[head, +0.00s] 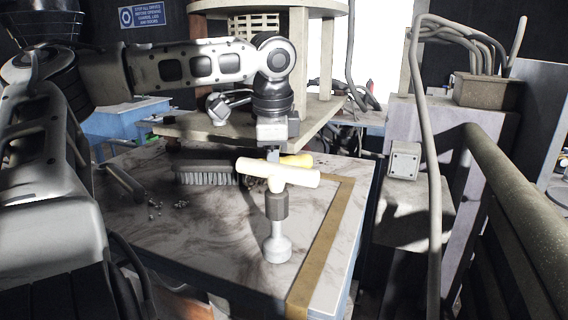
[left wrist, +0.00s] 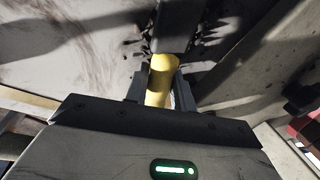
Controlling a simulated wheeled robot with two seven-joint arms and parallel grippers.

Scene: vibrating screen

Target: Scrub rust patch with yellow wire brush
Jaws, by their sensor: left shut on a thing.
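The wire brush lies low over the marbled table top (head: 200,230), with its dark bristle head (head: 207,173) pointing left and its yellow handle (head: 298,160) to the right. My left gripper (head: 272,154) comes down from above and is shut on the handle; the fingertips are partly hidden by a cream T-handled tool. In the left wrist view the yellow handle (left wrist: 160,80) sits between both fingers, and the dark brush head (left wrist: 172,25) extends beyond. Dark specks (left wrist: 207,30) lie beside the head. I cannot clearly make out the rust patch. My right gripper is not in view.
The T-handled tool (head: 277,205) stands upright just in front of the brush. Small crumbs (head: 180,204) and a dark rod (head: 125,182) lie at the left. A wooden platform on posts (head: 225,122) stands behind. Rails and a grey box (head: 404,160) are at the right.

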